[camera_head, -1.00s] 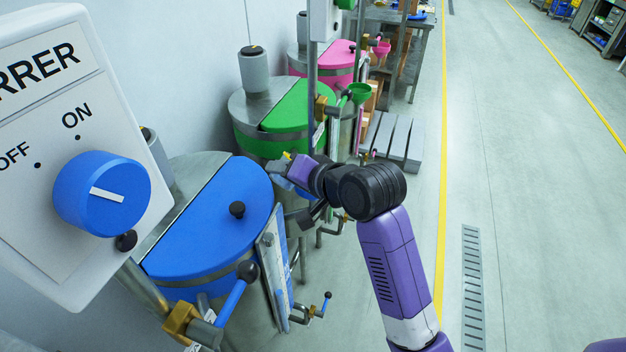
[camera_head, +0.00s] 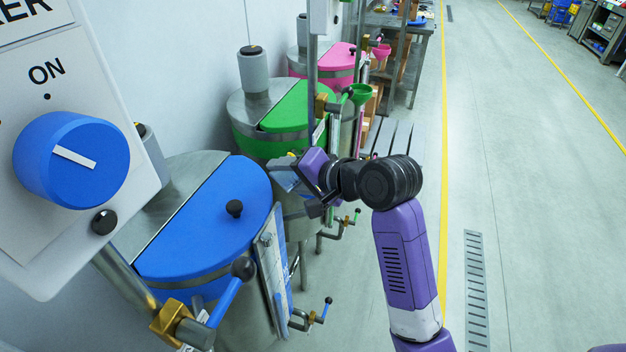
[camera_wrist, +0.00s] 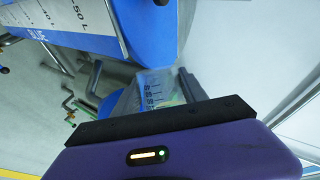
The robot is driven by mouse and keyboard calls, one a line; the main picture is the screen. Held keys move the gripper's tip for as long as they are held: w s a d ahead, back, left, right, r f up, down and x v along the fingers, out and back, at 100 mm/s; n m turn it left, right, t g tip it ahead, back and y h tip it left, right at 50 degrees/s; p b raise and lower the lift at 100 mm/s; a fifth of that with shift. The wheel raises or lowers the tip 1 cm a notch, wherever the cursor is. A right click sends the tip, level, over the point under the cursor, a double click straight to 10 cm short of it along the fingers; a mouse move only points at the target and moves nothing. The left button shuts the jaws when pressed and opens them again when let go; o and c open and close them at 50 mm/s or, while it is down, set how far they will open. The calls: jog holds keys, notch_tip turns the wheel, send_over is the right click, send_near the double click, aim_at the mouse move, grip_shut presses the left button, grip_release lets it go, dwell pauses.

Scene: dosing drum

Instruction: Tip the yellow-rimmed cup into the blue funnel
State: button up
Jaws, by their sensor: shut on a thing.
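My gripper (camera_wrist: 150,100) is shut on a clear cup (camera_wrist: 153,86) with dark graduation marks, seen in the wrist view. A faint yellow-green tint shows at the cup's right side; I cannot make out its rim. In the head view my gripper (camera_head: 297,178) and the pale, see-through cup (camera_head: 283,174) are beyond the blue-lidded drum and in front of the green-lidded one. The cup looks tilted; I cannot tell whether anything is in it. A blue shape (camera_wrist: 108,106) beside the cup in the wrist view may be the blue funnel, which I cannot make out in the head view.
The blue-lidded drum (camera_head: 205,222) stands close at left, with a scale plate (camera_head: 270,265) on its side. A control box (camera_head: 70,150) with a blue knob is nearer. Green (camera_head: 300,108) and pink (camera_head: 325,58) drums stand behind. The floor at right is clear.

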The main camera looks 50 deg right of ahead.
jog(key=shift+d+r+m+y+b, duration=0.15)
jog(key=shift+r+m+y+b, duration=0.15)
jog(key=shift+m+b, duration=0.1)
dwell(0.5)
jog(key=shift+d, duration=0.15)
jog(key=shift+s+d+r+m+t+y+b, duration=0.15)
jog(key=shift+d+m+t+y+b, duration=0.15)
jog(key=shift+d+m+y+b, duration=0.25)
jog(key=shift+r, duration=0.2)
jog(key=shift+a+p, duration=0.2)
jog(key=shift+p, duration=0.15)
jog(key=shift+r+m+p, duration=0.15)
jog(key=shift+m+p, duration=0.1)
jog(key=shift+p, duration=0.1)
jog(key=shift+d+r+m+y+p, duration=0.1)
jog(key=shift+r+m+y+p, duration=0.1)
jog(key=shift+m+y+p, duration=0.3)
jog(key=shift+d+f+t+y, duration=0.15)
jog(key=shift+f+t+y, duration=0.1)
jog(key=shift+f+t, duration=0.2)
